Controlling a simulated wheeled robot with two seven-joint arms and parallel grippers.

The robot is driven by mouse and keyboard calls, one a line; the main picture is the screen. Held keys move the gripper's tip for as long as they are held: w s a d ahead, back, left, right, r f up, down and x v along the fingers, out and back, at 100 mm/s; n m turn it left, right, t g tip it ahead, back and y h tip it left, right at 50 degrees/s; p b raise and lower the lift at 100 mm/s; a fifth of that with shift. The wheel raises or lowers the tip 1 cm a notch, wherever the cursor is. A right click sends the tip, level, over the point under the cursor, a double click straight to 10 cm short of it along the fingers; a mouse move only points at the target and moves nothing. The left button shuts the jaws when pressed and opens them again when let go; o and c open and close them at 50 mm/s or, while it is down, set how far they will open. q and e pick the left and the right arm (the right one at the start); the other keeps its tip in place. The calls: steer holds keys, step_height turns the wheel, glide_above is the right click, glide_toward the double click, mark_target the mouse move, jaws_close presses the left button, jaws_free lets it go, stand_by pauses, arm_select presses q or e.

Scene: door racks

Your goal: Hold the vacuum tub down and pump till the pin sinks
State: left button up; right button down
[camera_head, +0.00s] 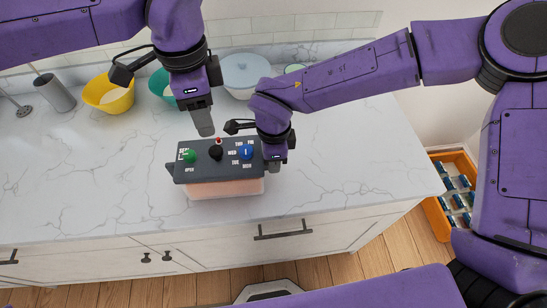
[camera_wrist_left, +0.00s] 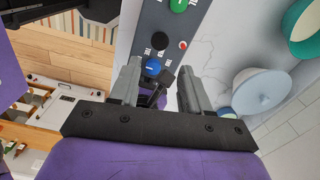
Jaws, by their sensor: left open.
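The vacuum tub (camera_head: 222,189) stands on the counter, with a dark grey lid (camera_head: 200,173) over a pale pinkish body. The lid carries a green knob (camera_head: 189,155), a black knob (camera_head: 215,152), a blue knob (camera_head: 246,152) and a small red pin (camera_head: 219,140) at its back edge. The pin also shows in the left wrist view (camera_wrist_left: 183,44). My left gripper (camera_head: 206,130) is open and points down above the lid's back edge. Its fingers (camera_wrist_left: 160,68) hold nothing. My right gripper (camera_head: 272,166) is at the tub's right end; its fingers are mostly hidden, and contact is unclear.
A grey cylinder (camera_head: 55,93) is at far left. An orange crate (camera_head: 437,213) stands on the floor at right. The counter left of the tub is clear.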

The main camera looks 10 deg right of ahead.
mark_target(215, 149)
arm_select(q)
steer(key=m, duration=0.4)
steer(key=f+m, duration=0.1)
steer(key=m, duration=0.8)
steer(key=shift+f, duration=0.2)
steer(key=m, duration=0.6)
steer(key=shift+f, duration=0.3)
steer(key=m, duration=0.6)
steer(key=shift+f, duration=0.35)
steer(key=shift+m, duration=0.3)
step_height(215, 149, down, 9)
steer(key=c, duration=0.9)
steer(key=shift+r, duration=0.15)
